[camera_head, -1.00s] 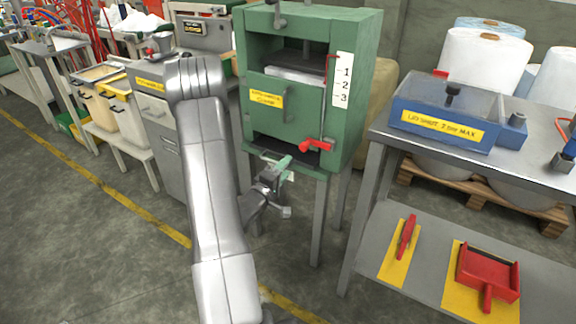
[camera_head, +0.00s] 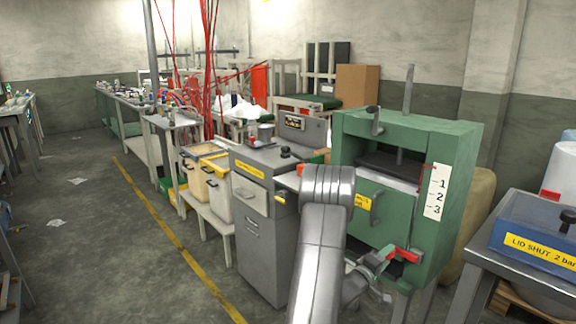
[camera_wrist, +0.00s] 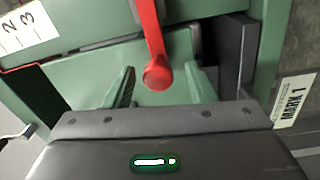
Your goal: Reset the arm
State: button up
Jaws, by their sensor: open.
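My arm reaches forward in the head view, and my gripper (camera_head: 382,256) is at the front of a green press-like cabinet (camera_head: 458,170), close to its red lever (camera_head: 405,255). In the wrist view my gripper (camera_wrist: 160,90) has its two green fingers apart with nothing held between them. The red lever's round end (camera_wrist: 157,76) shows between and beyond the fingers. I cannot tell whether the fingers touch the lever. The cabinet front (camera_wrist: 85,75) fills much of the wrist view behind them.
A grey cabinet (camera_head: 262,235) stands left of the green one. A grey table (camera_head: 478,262) with a blue lidded box (camera_head: 535,235) is at the right. Bins (camera_head: 207,180) and workbenches line up farther left.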

jog(key=shift+x, duration=1.4)
jog(key=r+v, duration=0.1)
jog(key=v, duration=1.3)
jog(key=x, duration=0.9)
jog(key=f+x, duration=0.1)
jog(key=x, duration=0.3)
jog(key=shift+w+d, duration=0.2)
jog(key=shift+d, duration=0.05)
jog(key=shift+w+d+r, duration=0.15)
jog(key=shift+d, duration=0.05)
jog(key=shift+r+m, duration=0.5)
jog(key=shift+m, duration=0.6)
